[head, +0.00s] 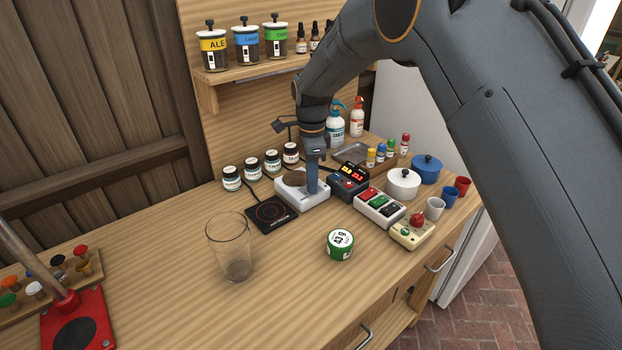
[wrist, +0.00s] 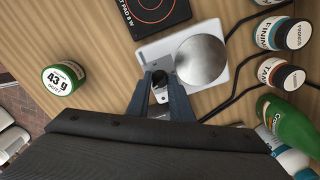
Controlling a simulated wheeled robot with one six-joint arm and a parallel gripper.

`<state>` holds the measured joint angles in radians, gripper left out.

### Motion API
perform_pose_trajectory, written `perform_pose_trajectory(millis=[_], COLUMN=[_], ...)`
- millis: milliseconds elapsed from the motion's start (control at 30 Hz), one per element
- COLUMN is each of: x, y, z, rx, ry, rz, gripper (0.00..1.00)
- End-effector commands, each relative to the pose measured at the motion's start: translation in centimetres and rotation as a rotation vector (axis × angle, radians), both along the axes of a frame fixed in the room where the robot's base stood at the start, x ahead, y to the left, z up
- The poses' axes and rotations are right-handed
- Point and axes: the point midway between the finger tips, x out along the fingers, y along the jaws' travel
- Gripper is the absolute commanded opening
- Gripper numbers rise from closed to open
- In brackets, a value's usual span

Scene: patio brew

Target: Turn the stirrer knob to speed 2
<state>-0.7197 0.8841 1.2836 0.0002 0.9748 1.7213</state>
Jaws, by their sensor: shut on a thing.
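The stirrer (head: 315,202) is a white box with a round metal plate on the workbench; it also shows in the wrist view (wrist: 222,82). Its plate (wrist: 201,60) is bare in the wrist view. My gripper (head: 312,188) points down over the stirrer's front part. In the wrist view my gripper (wrist: 160,82) has its two fingers around the small dark stirrer knob (wrist: 160,78), beside the plate, and is shut on it. The fingers partly cover the knob, and its speed setting cannot be read.
A black heat pad (head: 268,214) lies just left of the stirrer. A display unit (head: 348,186) and a switch box (head: 380,208) stand to its right. Small jars (head: 252,170) stand behind. A glass (head: 230,245) and a green tin (head: 340,244) stand in front.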

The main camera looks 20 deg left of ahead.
Motion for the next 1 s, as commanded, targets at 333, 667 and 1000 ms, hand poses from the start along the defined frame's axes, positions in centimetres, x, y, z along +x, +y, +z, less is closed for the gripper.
perform_pose_trajectory(millis=[333, 667, 1000], x=[0.38, 0.4, 0.4], y=[0.08, 0.09, 0.09], z=[0.34, 0.35, 0.36], rx=[0.007, 0.007, 0.007], ry=[-0.009, -0.009, -0.009], rz=[-0.21, -0.282, -0.286], gripper=[0.0, 0.0, 0.0])
